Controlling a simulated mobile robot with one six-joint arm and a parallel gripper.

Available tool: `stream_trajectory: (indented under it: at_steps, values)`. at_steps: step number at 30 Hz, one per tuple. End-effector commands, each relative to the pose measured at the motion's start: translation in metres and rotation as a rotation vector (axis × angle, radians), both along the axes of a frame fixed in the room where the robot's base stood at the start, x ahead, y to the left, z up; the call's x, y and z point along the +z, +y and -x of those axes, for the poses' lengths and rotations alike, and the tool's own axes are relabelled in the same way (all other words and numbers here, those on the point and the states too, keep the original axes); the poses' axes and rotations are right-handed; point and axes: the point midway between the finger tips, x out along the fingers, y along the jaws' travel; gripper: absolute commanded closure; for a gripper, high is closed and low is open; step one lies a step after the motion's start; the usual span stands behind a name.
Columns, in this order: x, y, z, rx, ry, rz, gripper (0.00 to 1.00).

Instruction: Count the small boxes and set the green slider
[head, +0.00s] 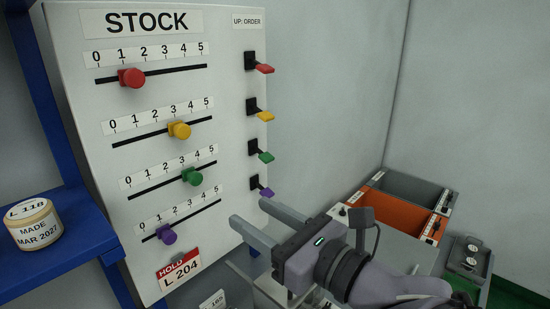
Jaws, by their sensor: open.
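The green slider (192,176) is a round knob on the third slot of the white STOCK board (230,100). It sits right of the middle of its 0-to-5 scale, around 3; the angled view hides the exact mark. My gripper (250,212) is open and empty, its two grey fingers pointing left at the board's lower right side. It is below and right of the green slider, apart from it. I cannot make out any small boxes to count.
Red (132,77), yellow (180,130) and purple (167,234) sliders share the board. Coloured levers, including a green one (264,156), line its right edge. A blue shelf (60,262) holds a round labelled tub (34,225). An orange bin (392,211) stands at the right.

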Motion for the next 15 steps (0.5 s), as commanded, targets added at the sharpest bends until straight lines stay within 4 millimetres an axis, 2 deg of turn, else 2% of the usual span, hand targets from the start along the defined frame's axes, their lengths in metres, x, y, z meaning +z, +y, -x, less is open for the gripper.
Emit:
stream_trajectory:
  at_steps: [3, 5, 11, 15]
  values:
    - [0.013, 0.021, -0.016, 0.007, 0.014, -0.001, 0.52]
    - [0.013, 0.030, -0.024, 0.006, 0.014, 0.000, 0.52]
    - [0.000, 0.074, -0.062, 0.002, 0.002, 0.004, 0.52]
    - [-0.001, 0.100, -0.085, -0.001, 0.002, 0.004, 0.52]
